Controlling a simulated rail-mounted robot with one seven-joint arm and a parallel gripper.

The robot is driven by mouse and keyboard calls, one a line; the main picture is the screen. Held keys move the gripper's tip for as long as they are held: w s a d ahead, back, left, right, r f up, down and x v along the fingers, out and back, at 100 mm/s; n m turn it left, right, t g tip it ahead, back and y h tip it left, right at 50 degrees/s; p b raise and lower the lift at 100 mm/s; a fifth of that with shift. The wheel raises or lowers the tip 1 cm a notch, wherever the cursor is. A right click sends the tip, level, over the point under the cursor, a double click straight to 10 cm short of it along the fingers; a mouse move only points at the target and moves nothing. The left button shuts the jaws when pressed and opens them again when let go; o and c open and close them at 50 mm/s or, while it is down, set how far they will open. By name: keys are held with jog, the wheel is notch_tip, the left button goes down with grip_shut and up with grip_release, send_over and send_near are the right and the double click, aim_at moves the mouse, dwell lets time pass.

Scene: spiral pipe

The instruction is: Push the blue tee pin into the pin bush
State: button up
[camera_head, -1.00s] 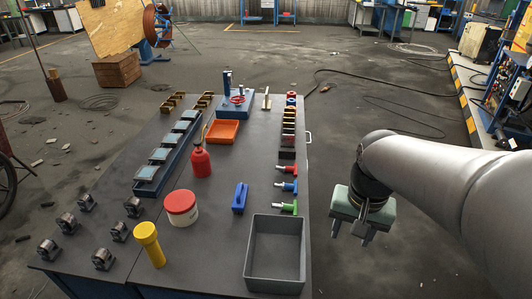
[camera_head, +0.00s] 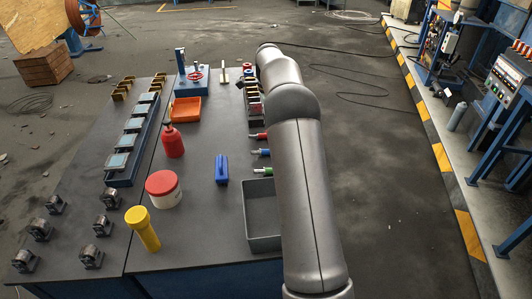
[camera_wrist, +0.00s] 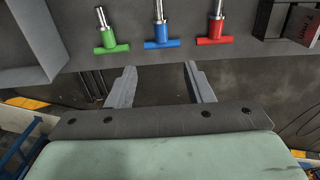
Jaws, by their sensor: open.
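The blue tee pin (camera_wrist: 162,43) lies near the table's right edge, between a green tee pin (camera_wrist: 111,48) and a red tee pin (camera_wrist: 213,40). Its metal shaft points away from my gripper, across the table. The blue tee pin (camera_head: 262,152) also shows in the head view, left of my arm. In the wrist view, my gripper (camera_wrist: 159,67) is open and empty, with its fingers on either side of the blue handle's line and apart from it. My gripper is hidden behind my arm in the head view. I cannot clearly make out the pin bush around the shaft.
A grey bin (camera_head: 247,222) stands beside the green pin, near the table's front. A dark box with red (camera_wrist: 302,22) is right of the red pin in the wrist view. A blue block (camera_head: 222,169) and a red-and-white tub (camera_head: 163,189) stand further left. Floor right of the table is open.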

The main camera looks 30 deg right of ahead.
jog(key=p, duration=0.1)
send_over(263, 152)
jog(key=d, duration=0.2)
notch_tip(263, 152, down, 8)
jog(key=shift+a+f, duration=0.1)
jog(key=shift+f, duration=0.05)
jog(key=shift+w+a+f+p, duration=0.1)
jog(key=shift+f+p, duration=0.45)
jog(key=shift+f, duration=0.8)
jog(key=shift+w+a+f+p, duration=0.1)
jog(key=shift+f+p, duration=0.4)
jog(key=shift+f, duration=0.8)
grip_shut()
